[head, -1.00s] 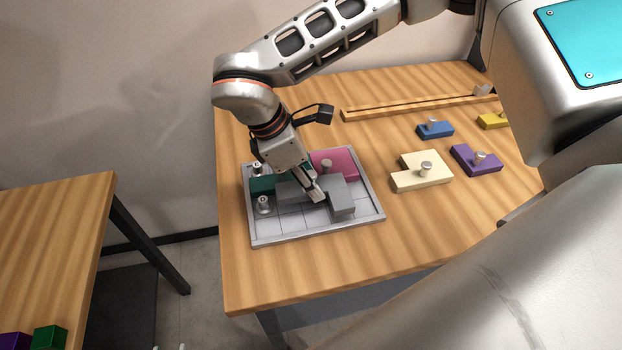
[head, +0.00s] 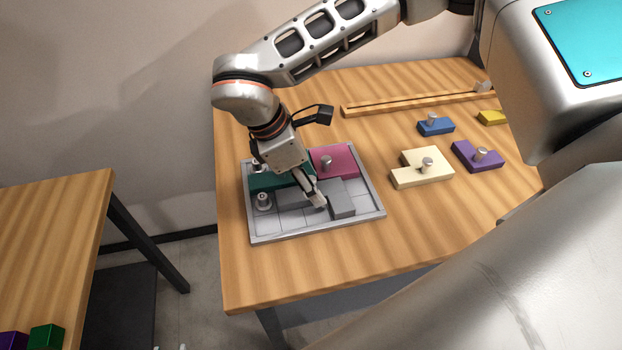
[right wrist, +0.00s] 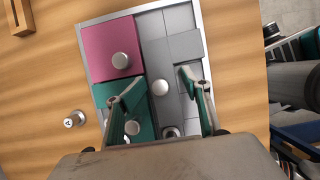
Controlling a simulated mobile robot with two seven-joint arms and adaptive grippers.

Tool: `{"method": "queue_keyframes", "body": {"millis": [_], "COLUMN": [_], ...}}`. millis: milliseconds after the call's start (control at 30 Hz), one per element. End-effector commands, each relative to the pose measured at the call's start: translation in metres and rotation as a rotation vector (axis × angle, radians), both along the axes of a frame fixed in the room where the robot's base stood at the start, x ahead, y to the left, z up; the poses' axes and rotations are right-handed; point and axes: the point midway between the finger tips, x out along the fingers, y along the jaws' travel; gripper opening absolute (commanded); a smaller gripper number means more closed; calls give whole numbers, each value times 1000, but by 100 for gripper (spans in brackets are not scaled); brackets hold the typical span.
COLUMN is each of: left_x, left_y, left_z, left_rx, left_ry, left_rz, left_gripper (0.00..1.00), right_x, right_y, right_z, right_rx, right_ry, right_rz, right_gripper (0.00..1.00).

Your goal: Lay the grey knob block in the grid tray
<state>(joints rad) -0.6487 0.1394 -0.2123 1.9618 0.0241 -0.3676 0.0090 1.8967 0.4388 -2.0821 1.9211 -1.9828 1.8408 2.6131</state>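The grey knob block (head: 342,197) lies in the grid tray (head: 282,239), beside the green and pink blocks. My right gripper (head: 317,199) is over the block. Part of the block is hidden behind the gripper in the head view. I cannot tell whether it sits fully flat. My left gripper is not in view.
The tray also holds a pink block (head: 342,158) and a green block (head: 268,183). Cream (head: 410,174), purple (head: 468,158), blue (head: 437,127) and yellow (head: 491,118) blocks lie to the right. A wooden rail (head: 400,106) runs behind. The front of the table is clear.

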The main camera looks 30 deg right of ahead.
Motion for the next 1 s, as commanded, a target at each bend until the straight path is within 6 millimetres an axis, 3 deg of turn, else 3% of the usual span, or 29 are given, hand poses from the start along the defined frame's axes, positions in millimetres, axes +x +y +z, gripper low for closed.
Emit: {"method": "queue_keyframes", "body": {"millis": [100,600,800,1000], "left_x": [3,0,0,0], "left_y": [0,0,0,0], "left_z": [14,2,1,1], "left_rx": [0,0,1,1], "left_ry": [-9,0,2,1], "left_rz": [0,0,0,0], "left_gripper": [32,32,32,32], "right_x": [1,11,13,13], "right_y": [0,38,43,44], "right_z": [16,104,120,123], "right_rx": [-1,0,-1,-1], "right_ry": [-4,-5,-5,-3], "right_rz": [-2,-1,-1,-2], "right_gripper": [47,47,47,47]}}
